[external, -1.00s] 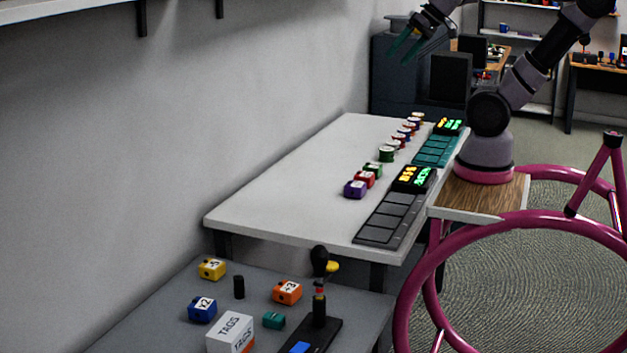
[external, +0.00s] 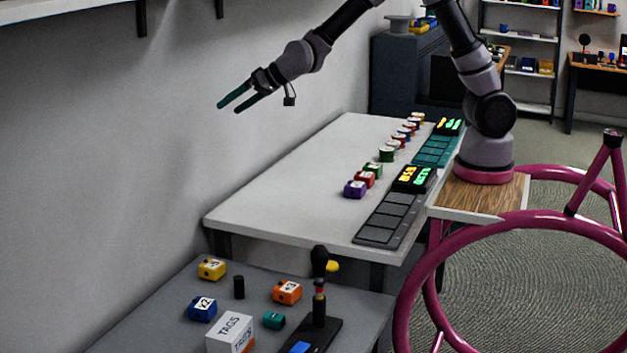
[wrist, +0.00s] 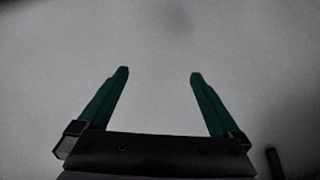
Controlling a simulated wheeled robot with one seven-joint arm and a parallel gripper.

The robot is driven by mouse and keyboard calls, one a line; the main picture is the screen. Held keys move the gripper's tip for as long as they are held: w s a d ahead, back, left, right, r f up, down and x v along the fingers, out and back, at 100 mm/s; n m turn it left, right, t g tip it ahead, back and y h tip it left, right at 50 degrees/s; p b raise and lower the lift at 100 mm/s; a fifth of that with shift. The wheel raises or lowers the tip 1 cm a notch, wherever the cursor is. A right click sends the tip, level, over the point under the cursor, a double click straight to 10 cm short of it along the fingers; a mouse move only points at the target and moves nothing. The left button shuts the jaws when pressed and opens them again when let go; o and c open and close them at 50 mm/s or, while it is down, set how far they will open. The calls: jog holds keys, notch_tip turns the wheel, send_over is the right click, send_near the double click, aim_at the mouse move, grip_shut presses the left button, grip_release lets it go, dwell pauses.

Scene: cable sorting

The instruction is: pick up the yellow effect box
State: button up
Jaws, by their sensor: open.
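The yellow effect box (external: 212,269) sits on the grey lower table at its far left, with a white label on it. My gripper (external: 228,104) is open and empty, high in the air above the far left part of the white table and well above the yellow box. In the wrist view my gripper (wrist: 159,74) shows two green fingers spread apart with only a blank pale surface beyond them. The yellow box is not in the wrist view.
A white table (external: 290,180) stands behind, higher. The wall is close on the left.

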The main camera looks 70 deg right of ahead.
jog(key=w+a+f, duration=0.3)
jog(key=a+f, duration=0.3)
jog(key=f, duration=0.3)
jog(key=n+t+h, duration=0.2)
jog(key=t+h, duration=0.1)
send_over(211, 263)
jog(key=s, duration=0.3)
notch_tip(211, 263, down, 25)
jog(key=shift+a+f, duration=0.1)
jog(key=shift+f, duration=0.05)
notch_tip(211, 263, down, 4)
jog(key=shift+r, duration=0.2)
notch_tip(211, 263, down, 3)
jog(key=shift+r, duration=0.2)
jog(key=shift+f+x, duration=0.25)
jog(key=shift+x, duration=0.85)
jog(key=shift+w+f, duration=0.15)
jog(key=shift+w, duration=0.2)
jog(key=c, duration=1.5)
